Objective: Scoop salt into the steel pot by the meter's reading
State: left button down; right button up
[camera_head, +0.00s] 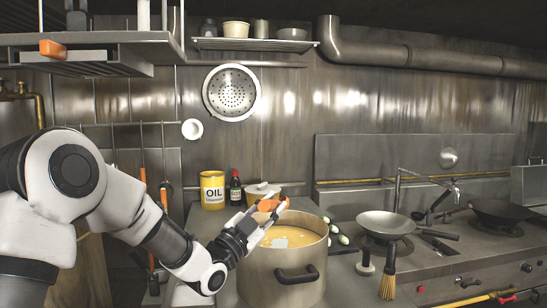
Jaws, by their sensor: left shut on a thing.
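The steel pot (262,281) stands on the counter just right of centre, with yellowish soup (305,238) inside. My left gripper (266,214) reaches over the pot's left rim. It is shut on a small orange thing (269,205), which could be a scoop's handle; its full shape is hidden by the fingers. A pale grey-white patch (280,242) shows at the soup's surface; I cannot tell what it is. A white tub (263,188) stands behind the gripper, partly covered. I cannot make out a meter reading or any salt. My right gripper is not in view.
A yellow oil can (212,190) and a dark bottle (235,188) stand behind the pot. Right of it are green-white vegetables (341,236), a brush (388,277) and a wok (386,224) on the stove. A shelf (255,44) hangs above.

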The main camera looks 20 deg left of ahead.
pick_arm(q)
jog(key=shift+s+d+r+m+g+h, duration=0.3)
jog(key=shift+s+d+r+m, duration=0.05)
jog(key=shift+d+r+m, duration=0.05)
jog(key=shift+d+f+p, duration=0.1)
jog(key=shift+d+p, duration=0.2)
jog(key=shift+p, duration=0.05)
jog(key=shift+w+d+m+g+h+p, duration=0.2)
jog(key=shift+m+g+h+p, duration=0.1)
jog(key=shift+g+p, duration=0.1)
jog(key=w+d+r+m+g+y+p, duration=0.2)
jog(key=w+d+m+g+p, duration=0.2)
jog(key=p, duration=1.6)
jog(key=d+m+g, duration=0.1)
jog(key=d+g, duration=0.1)
jog(key=shift+w+d+r+g+y, duration=0.15)
jog(key=shift+w+d+g+y, duration=0.1)
jog(key=shift+g+y, duration=0.15)
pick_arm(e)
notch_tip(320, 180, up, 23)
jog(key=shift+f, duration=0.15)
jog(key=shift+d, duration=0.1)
